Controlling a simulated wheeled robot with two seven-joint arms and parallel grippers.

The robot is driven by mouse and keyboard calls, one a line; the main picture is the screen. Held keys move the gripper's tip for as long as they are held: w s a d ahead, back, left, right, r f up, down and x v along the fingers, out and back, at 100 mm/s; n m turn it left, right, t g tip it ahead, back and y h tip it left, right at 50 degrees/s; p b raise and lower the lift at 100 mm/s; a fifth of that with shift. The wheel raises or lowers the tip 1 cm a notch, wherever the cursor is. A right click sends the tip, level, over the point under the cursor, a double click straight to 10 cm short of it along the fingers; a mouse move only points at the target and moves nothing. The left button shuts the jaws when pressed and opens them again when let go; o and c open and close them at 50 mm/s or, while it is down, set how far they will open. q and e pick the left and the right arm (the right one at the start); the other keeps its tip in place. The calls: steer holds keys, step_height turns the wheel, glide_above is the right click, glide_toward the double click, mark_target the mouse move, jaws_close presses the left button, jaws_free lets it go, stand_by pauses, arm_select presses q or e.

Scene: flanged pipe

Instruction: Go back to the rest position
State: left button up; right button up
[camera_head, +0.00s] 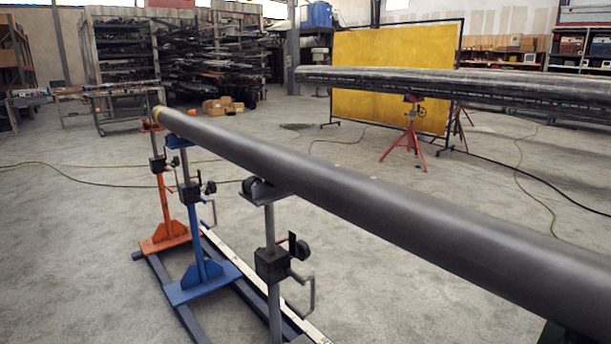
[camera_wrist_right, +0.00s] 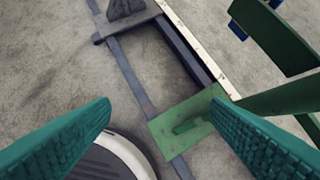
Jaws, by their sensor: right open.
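A long dark grey pipe (camera_head: 300,170) runs from the far left to the near right in the head view, lying across a row of stands. Neither gripper shows in the head view, and my left gripper is in no view.
Orange (camera_head: 164,200), blue (camera_head: 196,240) and grey (camera_head: 271,265) stands rise from a floor rail frame (camera_head: 160,285). A green post (camera_wrist_right: 280,97) is close at the right of the wrist view. Behind are a second pipe (camera_head: 450,84) and a yellow screen (camera_head: 375,60). Cables cross the open floor.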

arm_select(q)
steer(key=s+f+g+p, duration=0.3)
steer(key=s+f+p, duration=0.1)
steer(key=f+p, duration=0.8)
arm_select(e)
steer(key=s+f+g, duration=0.3)
steer(key=s+f, duration=0.1)
steer(key=f, duration=0.8)
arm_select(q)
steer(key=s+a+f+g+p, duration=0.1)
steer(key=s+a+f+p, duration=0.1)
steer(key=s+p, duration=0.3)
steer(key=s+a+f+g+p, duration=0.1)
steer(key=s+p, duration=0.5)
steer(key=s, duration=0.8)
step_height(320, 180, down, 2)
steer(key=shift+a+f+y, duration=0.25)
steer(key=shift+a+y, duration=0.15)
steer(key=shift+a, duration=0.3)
arm_select(e)
steer(key=s+d+f+g, duration=0.1)
steer(key=s+d+f, duration=0.1)
steer(key=s, duration=0.7)
steer(key=s+d+f+g, duration=0.1)
steer(key=s+d+f, duration=0.1)
steer(key=s, duration=0.8)
steer(key=shift+d+f+h, duration=0.2)
steer(key=shift+f+h, duration=0.2)
steer(key=shift+f, duration=0.4)
